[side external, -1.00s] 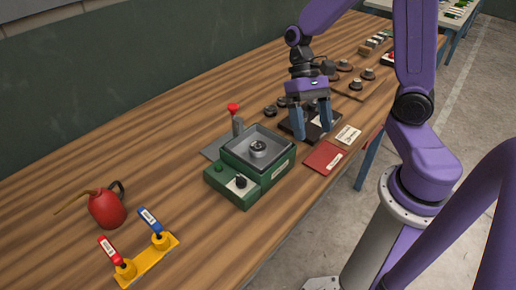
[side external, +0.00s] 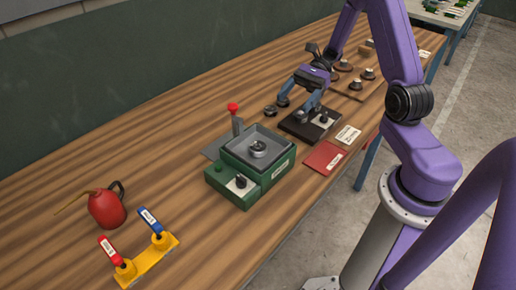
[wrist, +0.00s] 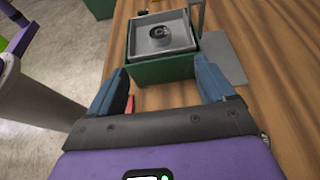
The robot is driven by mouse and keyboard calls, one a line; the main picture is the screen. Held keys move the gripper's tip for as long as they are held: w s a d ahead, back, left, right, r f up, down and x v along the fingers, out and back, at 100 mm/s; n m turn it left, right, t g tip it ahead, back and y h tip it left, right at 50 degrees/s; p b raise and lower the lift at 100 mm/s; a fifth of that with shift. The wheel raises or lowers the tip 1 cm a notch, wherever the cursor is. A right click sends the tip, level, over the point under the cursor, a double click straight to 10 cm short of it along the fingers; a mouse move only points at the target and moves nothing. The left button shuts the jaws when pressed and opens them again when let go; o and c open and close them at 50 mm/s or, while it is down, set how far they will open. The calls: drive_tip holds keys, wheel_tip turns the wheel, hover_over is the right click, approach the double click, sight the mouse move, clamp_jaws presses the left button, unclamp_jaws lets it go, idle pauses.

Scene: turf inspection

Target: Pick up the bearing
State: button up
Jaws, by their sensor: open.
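The bearing (side external: 258,148), a small dark and silvery ring, sits in the grey tray (side external: 279,142) on top of a green box (side external: 237,191). In the wrist view the bearing (wrist: 159,32) lies ahead, beyond and between my fingertips, inside the tray (wrist: 140,48). My gripper (side external: 291,109) is open and empty. It is tilted with its fingers pointing towards the green box, near the black plate (side external: 298,133). In the wrist view my gripper (wrist: 160,72) shows its two blue fingers spread, apart from the bearing.
A red-topped lever (side external: 234,112) stands behind the box. A red booklet (side external: 325,157) and a white label card (side external: 348,134) lie right of it. A red oil can (side external: 107,208) and a yellow valve bar (side external: 150,262) stand at the left. Small dark parts sit farther back.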

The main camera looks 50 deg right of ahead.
sight(257, 147)
drive_tip(key=x, duration=1.6)
drive_tip(key=shift+a+f, duration=0.15)
drive_tip(key=shift+a, duration=0.05)
drive_tip(key=c, duration=1.4)
drive_tip(key=shift+o, duration=0.2)
